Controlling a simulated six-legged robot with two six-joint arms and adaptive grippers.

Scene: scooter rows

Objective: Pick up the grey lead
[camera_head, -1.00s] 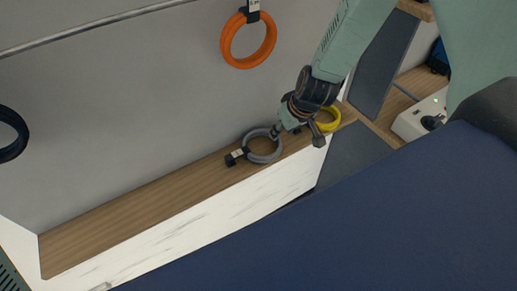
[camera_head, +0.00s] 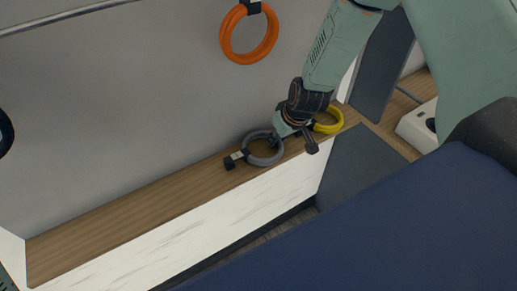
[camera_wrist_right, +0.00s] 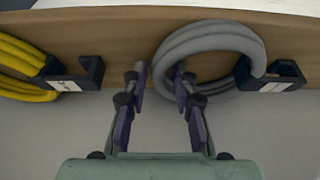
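The grey lead (camera_head: 263,149) is a coiled loop lying on the wooden ledge, with a black clip and white label at its left end in the head view. In the right wrist view the grey lead (camera_wrist_right: 200,45) shows as a thick coil with its black clip (camera_wrist_right: 272,76) on the right. My right gripper (camera_head: 277,142) is at the coil's right side in the head view. In the right wrist view the right gripper (camera_wrist_right: 158,72) has its two fingers apart, around the near left part of the coil; contact is unclear. My left gripper is not in view.
A yellow lead (camera_head: 328,121) lies on the ledge (camera_head: 120,218) just right of the grey one. An orange lead (camera_head: 249,38) hangs on the grey wall above. A dark lead (camera_head: 4,133) is at the left edge. The ledge's left part is clear.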

